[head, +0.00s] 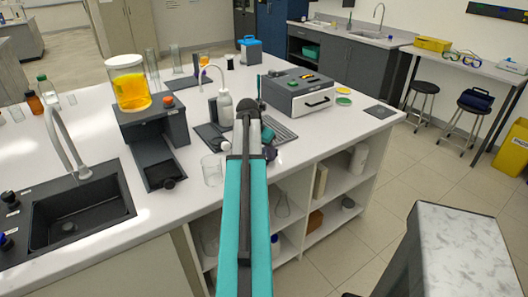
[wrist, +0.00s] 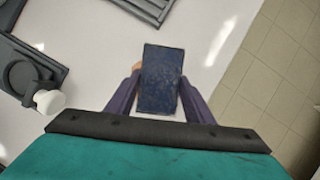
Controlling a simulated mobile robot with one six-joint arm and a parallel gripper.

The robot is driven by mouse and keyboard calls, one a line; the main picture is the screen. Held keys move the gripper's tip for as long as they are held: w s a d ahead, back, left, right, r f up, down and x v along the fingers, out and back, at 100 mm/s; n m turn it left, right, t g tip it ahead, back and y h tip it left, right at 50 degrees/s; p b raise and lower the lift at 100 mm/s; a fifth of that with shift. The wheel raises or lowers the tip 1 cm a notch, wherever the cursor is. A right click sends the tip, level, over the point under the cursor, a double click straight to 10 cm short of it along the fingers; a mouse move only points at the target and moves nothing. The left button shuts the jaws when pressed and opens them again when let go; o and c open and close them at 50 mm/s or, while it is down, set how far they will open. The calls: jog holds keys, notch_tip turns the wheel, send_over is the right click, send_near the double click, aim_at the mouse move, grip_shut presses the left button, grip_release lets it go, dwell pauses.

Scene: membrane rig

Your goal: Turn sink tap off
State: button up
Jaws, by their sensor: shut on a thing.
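The dark sink basin (head: 98,205) is set in the white bench at the left of the head view. Its grey curved tap (head: 66,143) arches over the basin. Dark knobs (head: 9,199) stand at the sink's left edge, one with a blue part. I cannot tell whether water runs. My gripper (head: 270,153) is at the bench's front edge, well right of the sink and partly hidden by my arm. In the wrist view its purple fingers (wrist: 162,95) are shut on a dark rectangular block (wrist: 162,75), above or near the white bench.
A dark rig with an orange-filled beaker (head: 131,85) stands between sink and gripper. A clear glass beaker (head: 212,170) and a white wash bottle (head: 225,107) are close to my arm. A grey instrument (head: 300,95) is behind. Another sink tap (head: 380,14) is at the far back.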

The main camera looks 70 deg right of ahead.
jog(key=shift+f, duration=0.15)
jog(key=o, duration=0.9)
jog(key=shift+b+v, duration=0.85)
jog(key=shift+v, duration=5.25)
